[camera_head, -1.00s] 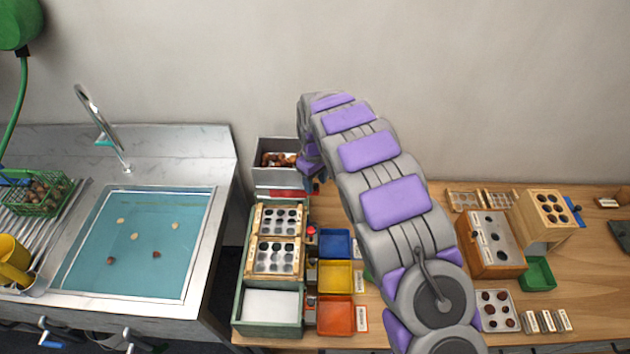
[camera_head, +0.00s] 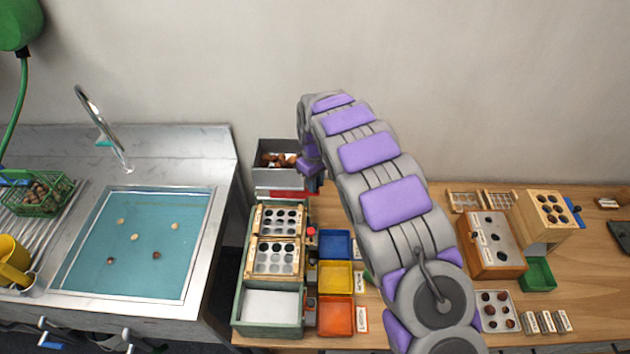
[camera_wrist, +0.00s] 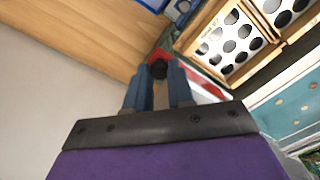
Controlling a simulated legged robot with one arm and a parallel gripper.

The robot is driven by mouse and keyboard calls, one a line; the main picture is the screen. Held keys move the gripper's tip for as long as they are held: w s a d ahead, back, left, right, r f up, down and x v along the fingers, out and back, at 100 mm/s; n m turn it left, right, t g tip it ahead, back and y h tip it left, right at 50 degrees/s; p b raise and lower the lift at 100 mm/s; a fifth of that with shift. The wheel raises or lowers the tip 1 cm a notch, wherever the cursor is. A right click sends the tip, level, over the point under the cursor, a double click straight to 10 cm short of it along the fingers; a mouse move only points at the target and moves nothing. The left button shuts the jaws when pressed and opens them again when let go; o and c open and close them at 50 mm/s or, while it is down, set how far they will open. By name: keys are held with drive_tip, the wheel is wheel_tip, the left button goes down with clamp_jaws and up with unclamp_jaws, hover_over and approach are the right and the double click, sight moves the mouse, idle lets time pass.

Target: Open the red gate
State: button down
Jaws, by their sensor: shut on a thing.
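The red gate (camera_head: 305,193) is a flat strip under the front of the grey chestnut hopper (camera_head: 262,177); it sticks out to the hopper's right side. In the wrist view the red gate (camera_wrist: 160,56) shows beyond my fingers, with a black knob (camera_wrist: 158,69) on it. My gripper (camera_wrist: 159,82) is shut on this knob, its two blue fingers on either side. In the head view my arm partly covers the hopper's right edge and my fingertips are hard to make out.
Below the hopper stands a green frame (camera_head: 238,310) with wooden hole plates (camera_head: 277,239). Blue (camera_head: 337,244), yellow (camera_head: 336,277) and orange (camera_head: 336,316) trays sit to its right. A sink (camera_head: 140,245) is at left. The wall is close behind.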

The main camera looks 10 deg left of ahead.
drive_tip(key=d, duration=0.2)
drive_tip(key=w+d, duration=0.1)
drive_tip(key=d, duration=0.2)
drive_tip(key=shift+p, duration=0.3)
drive_tip(key=c, duration=1)
unclamp_jaws()
drive_tip(key=shift+a, duration=0.1)
wheel_tip(320, 180, up, 17)
drive_tip(key=shift+w+a+r+p, duration=0.1)
drive_tip(key=shift+p, duration=0.65)
